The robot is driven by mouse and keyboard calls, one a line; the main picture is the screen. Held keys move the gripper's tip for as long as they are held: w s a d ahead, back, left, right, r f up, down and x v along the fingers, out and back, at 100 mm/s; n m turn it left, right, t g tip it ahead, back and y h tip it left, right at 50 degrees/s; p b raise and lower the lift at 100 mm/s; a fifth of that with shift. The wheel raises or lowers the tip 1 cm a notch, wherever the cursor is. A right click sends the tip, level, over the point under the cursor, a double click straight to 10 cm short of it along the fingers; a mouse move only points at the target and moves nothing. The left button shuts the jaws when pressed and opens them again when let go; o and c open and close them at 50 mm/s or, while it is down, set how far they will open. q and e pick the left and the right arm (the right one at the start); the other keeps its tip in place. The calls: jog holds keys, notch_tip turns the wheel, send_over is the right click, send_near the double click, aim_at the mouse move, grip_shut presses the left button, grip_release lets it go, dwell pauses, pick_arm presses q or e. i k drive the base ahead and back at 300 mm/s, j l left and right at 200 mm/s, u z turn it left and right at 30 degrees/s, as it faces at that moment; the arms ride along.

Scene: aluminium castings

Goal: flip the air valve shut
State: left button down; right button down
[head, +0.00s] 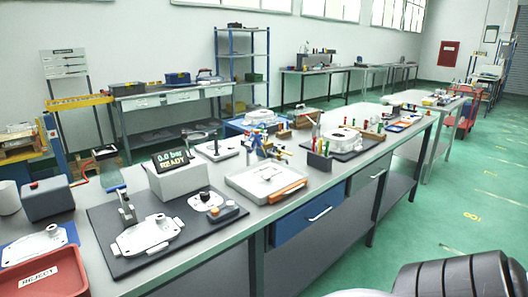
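A test station stands on a black mat (105,240) at the near left of the long bench. Its display (172,159) reads 0.0 bar and READY, on top of a light grey box (178,182). A pale casting (147,236) lies on the mat beside an upright toggle clamp (127,208). To its right are a white plate with a round dark-topped part (207,199) and a small dark box with an orange button (223,212). I cannot tell for certain which part is the air valve or how its handle stands. Neither gripper is in view.
A red REJECT tray (45,275), another casting (36,245) and a grey box with a red button (47,198) are at left. A dark ribbed part of mine fills the bottom right. Green floor is clear at right.

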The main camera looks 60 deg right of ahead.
aim_at(279, 150)
jog(key=z, duration=0.95)
jog(key=i+l+z, duration=0.1)
jog(key=z, duration=0.4)
jog(key=i+z, duration=0.25)
jog(key=z, duration=0.25)
jog(key=i, duration=0.5)
